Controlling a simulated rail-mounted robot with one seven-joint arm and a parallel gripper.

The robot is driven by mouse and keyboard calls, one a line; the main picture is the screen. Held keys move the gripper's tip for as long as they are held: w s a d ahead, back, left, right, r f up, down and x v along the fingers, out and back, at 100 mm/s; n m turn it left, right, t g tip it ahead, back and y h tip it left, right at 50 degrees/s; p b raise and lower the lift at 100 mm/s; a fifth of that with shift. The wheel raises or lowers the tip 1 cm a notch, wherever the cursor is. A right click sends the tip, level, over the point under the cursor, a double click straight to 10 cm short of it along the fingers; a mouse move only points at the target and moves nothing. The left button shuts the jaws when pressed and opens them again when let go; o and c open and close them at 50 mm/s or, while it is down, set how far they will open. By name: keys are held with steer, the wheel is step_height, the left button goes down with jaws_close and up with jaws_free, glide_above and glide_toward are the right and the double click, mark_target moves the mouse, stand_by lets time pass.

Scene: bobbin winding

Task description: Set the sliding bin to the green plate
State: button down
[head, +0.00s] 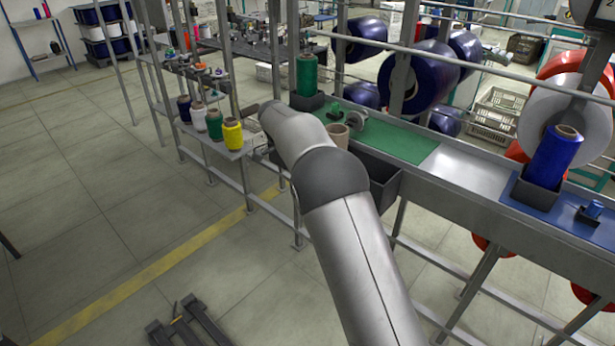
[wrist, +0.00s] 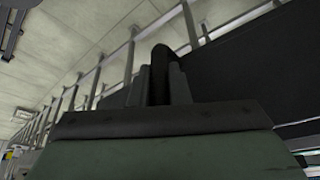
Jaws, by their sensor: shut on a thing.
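The sliding bin (head: 386,190) is a dark open box under the front edge of the bench, below the green plate. My arm hides its left part in the head view. The green plate (head: 405,143) is a flat strip on the bench top. In the wrist view my gripper (wrist: 160,80) has its two fingers closed on a dark rounded bar (wrist: 160,58), seemingly the bin's handle. A dark wall, seemingly the bin's side, fills the right of that view. In the head view the fingers are hidden behind my arm.
A green spool (head: 306,75) stands at the plate's left end, and a brown cone (head: 338,134) stands beside my arm. A blue spool (head: 556,155) stands in a dark holder at right. A side shelf holds several coloured spools. The floor at left is mostly clear.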

steer(key=c, duration=1.4)
jaws_free()
steer(key=shift+w+a+r, duration=0.15)
steer(key=shift+w+r, duration=0.05)
steer(key=shift+w, duration=0.1)
steer(key=shift+o, duration=0.2)
steer(key=shift+s+f, duration=0.1)
steer(key=p+v, duration=0.3)
steer(key=v, duration=1.4)
steer(key=shift+r, duration=0.2)
steer(key=shift+s, duration=0.15)
